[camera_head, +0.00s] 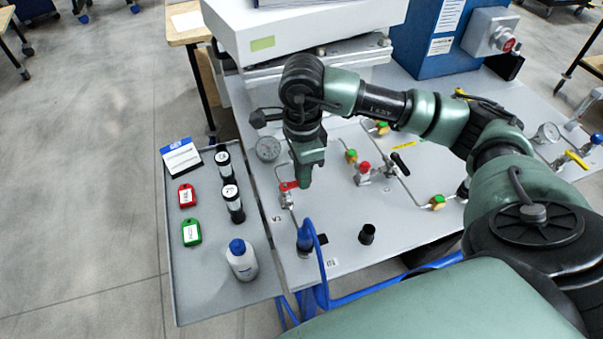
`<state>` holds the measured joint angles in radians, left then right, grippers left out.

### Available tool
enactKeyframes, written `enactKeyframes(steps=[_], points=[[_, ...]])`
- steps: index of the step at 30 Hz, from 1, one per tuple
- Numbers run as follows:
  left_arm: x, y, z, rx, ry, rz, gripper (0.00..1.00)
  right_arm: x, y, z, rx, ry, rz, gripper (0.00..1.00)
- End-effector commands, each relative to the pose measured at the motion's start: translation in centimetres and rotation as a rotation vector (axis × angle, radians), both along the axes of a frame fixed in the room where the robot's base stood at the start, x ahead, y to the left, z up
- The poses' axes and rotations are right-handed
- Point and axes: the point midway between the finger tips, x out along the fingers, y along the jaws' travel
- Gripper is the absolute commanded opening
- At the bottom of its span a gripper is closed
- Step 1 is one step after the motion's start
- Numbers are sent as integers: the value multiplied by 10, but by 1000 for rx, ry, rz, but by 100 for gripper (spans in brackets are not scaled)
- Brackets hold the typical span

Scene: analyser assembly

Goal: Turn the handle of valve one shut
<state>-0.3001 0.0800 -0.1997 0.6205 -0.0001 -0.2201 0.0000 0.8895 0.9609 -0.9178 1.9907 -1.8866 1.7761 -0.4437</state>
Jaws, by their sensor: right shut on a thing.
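A small valve (286,200) with a red lever handle (288,186) sits near the left edge of the grey panel. My right gripper (305,183) reaches down from above and is shut on the red handle; its fingers hide part of the handle. The handle lies roughly across the pipe. I cannot read a number on this valve, so I cannot tell if it is valve one. My left gripper is not in view.
A round gauge (268,148) stands just behind the valve. A blue hose connector (305,236) and a black cup (367,234) are in front. A side tray (200,282) holds a white bottle (242,260), dark vials (233,204) and red and green tags. Other valves and pipes lie to the right.

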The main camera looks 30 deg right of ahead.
Motion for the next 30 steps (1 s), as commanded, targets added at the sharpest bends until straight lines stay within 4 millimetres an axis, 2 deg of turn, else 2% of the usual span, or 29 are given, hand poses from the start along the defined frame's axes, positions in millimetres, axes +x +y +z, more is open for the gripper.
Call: enactKeyframes(steps=[14,15,17,26,30], points=[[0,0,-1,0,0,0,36,0,0,1,-1,-2,-17,0],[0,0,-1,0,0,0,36,0,0,1,-1,-2,-17,20],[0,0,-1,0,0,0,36,0,0,1,-1,-2,-17,36],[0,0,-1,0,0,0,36,0,0,1,0,-1,-15,36],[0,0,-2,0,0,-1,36,0,0,11,1,-3,-14,36]])
